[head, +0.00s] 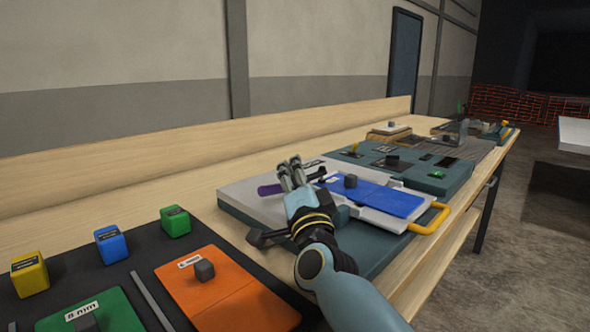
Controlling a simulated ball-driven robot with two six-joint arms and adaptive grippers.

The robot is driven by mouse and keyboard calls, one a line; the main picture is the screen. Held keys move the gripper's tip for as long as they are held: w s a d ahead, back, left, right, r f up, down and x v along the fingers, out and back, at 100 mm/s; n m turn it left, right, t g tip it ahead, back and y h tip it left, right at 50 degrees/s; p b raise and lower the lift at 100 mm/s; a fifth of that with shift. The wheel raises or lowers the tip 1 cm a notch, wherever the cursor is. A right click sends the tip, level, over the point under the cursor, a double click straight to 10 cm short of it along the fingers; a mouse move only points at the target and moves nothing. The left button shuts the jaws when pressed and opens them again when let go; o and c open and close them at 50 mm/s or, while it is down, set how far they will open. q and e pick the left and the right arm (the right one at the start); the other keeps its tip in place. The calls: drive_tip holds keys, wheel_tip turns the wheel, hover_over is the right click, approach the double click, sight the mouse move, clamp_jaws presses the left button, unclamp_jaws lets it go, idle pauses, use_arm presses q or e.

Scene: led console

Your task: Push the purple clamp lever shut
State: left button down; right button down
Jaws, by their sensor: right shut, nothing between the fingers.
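The purple clamp lever (268,190) shows in the head view as a short purple piece on the grey-white top of a teal fixture (230,208). My right gripper (291,167) is just right of the lever's visible part, with its fingers shut and empty. The gripper hides part of the lever and its pivot. I cannot tell whether the fingers touch the lever. My left gripper is not in view.
A blue plate (385,195) with a dark knob lies right of the gripper, near a yellow handle (430,218). A teal console (440,180) stands behind. Coloured cubes and an orange panel (228,290) are at the front left.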

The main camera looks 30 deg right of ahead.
idle(0.6)
wheel_tip(320, 180, up, 10)
idle(0.7)
drive_tip(key=shift+f, duration=0.15)
